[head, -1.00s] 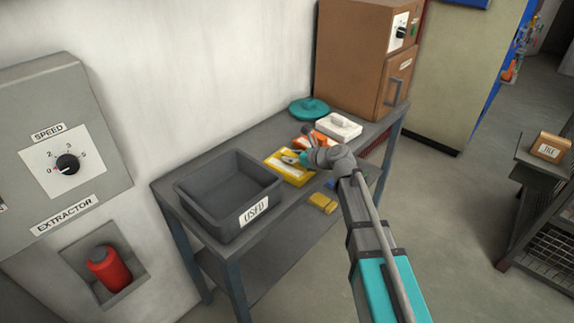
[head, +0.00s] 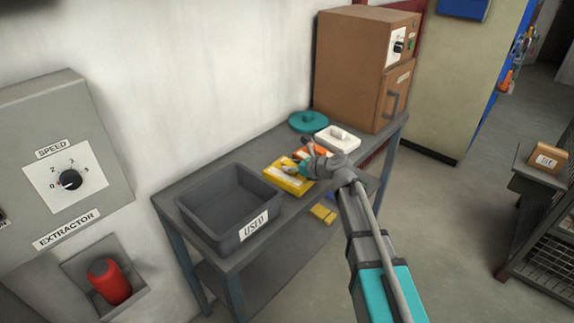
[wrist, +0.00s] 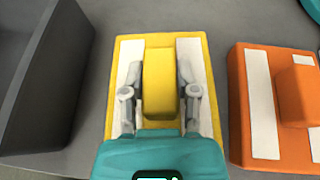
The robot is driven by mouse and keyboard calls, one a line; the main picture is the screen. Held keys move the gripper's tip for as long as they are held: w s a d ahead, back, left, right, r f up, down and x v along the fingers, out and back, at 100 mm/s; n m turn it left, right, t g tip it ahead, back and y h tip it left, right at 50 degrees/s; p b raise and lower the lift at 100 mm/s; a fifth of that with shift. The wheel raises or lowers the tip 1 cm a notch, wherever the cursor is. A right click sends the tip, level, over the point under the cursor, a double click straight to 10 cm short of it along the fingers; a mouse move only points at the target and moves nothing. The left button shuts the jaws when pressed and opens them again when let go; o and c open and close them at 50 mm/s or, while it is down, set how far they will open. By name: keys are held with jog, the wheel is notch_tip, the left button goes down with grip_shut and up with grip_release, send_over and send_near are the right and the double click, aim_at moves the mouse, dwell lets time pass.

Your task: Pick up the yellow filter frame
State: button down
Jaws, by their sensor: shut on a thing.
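The yellow filter frame (head: 284,183) lies on the grey table, right of the dark bin. In the wrist view the yellow frame (wrist: 205,55) fills the middle, with white strips on its top and a raised yellow block (wrist: 158,80) along its centre. My gripper (wrist: 160,85) is over it, with a grey finger on each side of the block, shut on it. In the head view my gripper (head: 300,166) reaches the frame from the right and hides part of it. The frame appears to rest flat on the table.
The dark bin labelled USED (head: 266,214) stands close left. An orange frame (wrist: 238,100) lies just right, apart from the yellow one. Beyond are a white frame (head: 351,143), a teal round lid (head: 308,121) and a brown oven (head: 350,70). Another yellow item (head: 323,214) shows near the front.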

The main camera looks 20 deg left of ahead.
jog(key=shift+r+p, duration=0.4)
jog(key=shift+r, duration=0.25)
jog(key=s+d+r+p, duration=0.6)
jog(key=s+r+p, duration=0.4)
jog(key=s, duration=0.2)
jog(key=shift+s+d, duration=0.2)
